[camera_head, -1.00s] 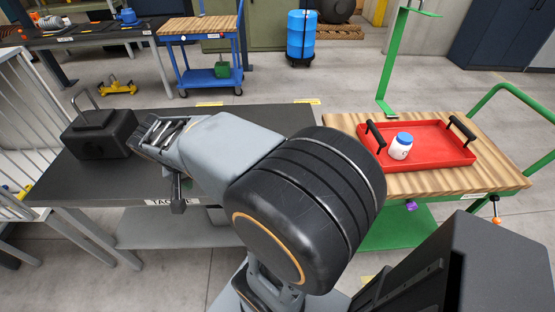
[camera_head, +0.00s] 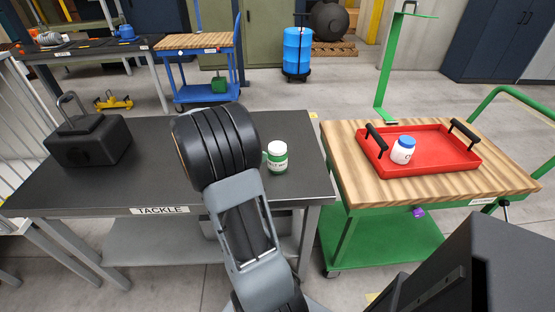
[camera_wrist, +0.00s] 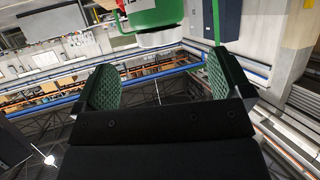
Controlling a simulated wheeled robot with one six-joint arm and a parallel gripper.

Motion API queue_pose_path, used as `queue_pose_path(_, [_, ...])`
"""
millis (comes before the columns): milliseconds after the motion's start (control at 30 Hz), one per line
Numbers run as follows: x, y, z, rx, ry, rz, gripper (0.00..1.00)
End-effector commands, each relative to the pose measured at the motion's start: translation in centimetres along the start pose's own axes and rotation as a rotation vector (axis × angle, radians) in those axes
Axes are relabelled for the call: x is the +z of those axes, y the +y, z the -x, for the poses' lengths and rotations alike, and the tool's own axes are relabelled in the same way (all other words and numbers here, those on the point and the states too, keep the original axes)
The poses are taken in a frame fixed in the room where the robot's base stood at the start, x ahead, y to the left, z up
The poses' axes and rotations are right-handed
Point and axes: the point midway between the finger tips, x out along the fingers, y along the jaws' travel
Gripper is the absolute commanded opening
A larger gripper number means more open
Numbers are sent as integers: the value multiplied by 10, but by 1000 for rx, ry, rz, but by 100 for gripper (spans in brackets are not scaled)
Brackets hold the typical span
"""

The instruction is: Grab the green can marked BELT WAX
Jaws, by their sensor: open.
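The green can (camera_head: 277,158) has a white lid and a white label, its print too small to read fully. It stands upright on the dark TACKLE table (camera_head: 157,178), near its right end. In the wrist view a green can with a white rim (camera_wrist: 155,17) shows at the top edge, cut off, beyond the fingertips. My gripper (camera_wrist: 161,85) is open, its two green textured pads apart with nothing between them. In the head view my black wrist (camera_head: 215,145) is just left of the can and hides most of the gripper.
A black case with a handle (camera_head: 88,140) stands at the table's left. A gap separates table and cart.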

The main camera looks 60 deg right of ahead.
Motion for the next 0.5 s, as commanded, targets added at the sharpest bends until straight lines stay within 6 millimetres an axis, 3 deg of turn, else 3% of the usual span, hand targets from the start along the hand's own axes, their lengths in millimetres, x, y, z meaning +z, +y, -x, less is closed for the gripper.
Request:
queue_pose_path(100, [0,0,-17,3,0,1,97])
queue_pose_path(500, [-1,2,-49,3,-1,3,97])
